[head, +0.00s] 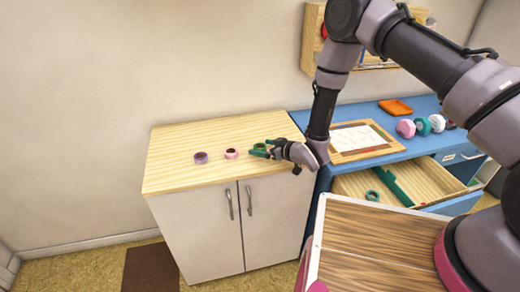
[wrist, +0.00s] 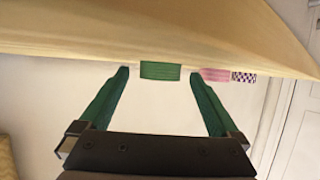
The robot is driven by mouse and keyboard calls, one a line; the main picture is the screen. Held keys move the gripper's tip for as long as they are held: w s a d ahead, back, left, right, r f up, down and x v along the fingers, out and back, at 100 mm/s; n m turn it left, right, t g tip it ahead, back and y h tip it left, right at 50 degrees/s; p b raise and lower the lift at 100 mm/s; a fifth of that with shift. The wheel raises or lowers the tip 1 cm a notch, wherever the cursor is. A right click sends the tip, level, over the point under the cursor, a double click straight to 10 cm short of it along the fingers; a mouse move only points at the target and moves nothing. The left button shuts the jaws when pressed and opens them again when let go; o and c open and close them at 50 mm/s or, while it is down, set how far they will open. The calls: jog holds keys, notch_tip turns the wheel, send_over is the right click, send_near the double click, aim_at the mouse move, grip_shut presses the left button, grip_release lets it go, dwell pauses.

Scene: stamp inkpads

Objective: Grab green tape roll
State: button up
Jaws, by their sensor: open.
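A green tape roll (wrist: 160,70) stands on the pale wooden cabinet top, which appears upside down in the wrist view. It lies between and just beyond the tips of my gripper's two green fingers, with a gap on each side. My gripper (head: 267,149) is open and empty, reaching in low from the right over the cabinet top. In the head view the green roll (head: 258,149) is at the fingertips and partly hidden; its edges blend with the fingers.
A pink roll (head: 231,153) and a purple roll (head: 201,158) sit left of the green one. A pink roll (wrist: 215,75) and a checkered piece (wrist: 243,77) show beside it. An open drawer (head: 420,180) holds another green ring (head: 372,195). The left cabinet top is clear.

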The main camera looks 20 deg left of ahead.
jog(key=shift+w+a+f, duration=0.1)
jog(key=shift+w+a, duration=0.15)
jog(key=shift+a, duration=0.05)
jog(key=c, duration=1.4)
